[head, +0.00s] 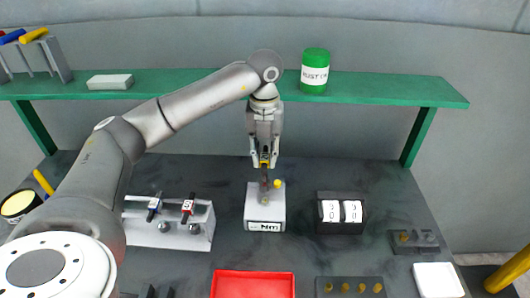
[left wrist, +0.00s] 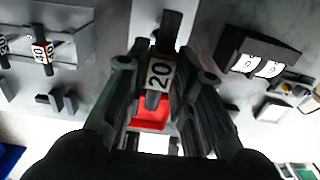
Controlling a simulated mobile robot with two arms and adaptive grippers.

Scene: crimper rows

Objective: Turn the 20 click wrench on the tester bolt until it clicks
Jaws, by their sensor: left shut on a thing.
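My left gripper (head: 264,163) is shut on the click wrench (left wrist: 160,75), whose white tag reads 20 in the left wrist view. It holds the wrench directly over the tester (head: 264,208), a pale block with an "Nm" label on its front. The dark lower part of the wrench (head: 264,181) comes down to the tester's top. The bolt is hidden there, so I cannot tell how far the wrench sits on it. A small yellow knob (head: 277,184) shows beside it on the tester. My right gripper is in neither view.
A rack (head: 180,239) with two more wrenches stands left of the tester. A black box with white number drums (head: 342,211) stands to its right. A red tray (head: 253,284) lies in front. A green shelf (head: 200,84) with a green can (head: 315,72) runs behind.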

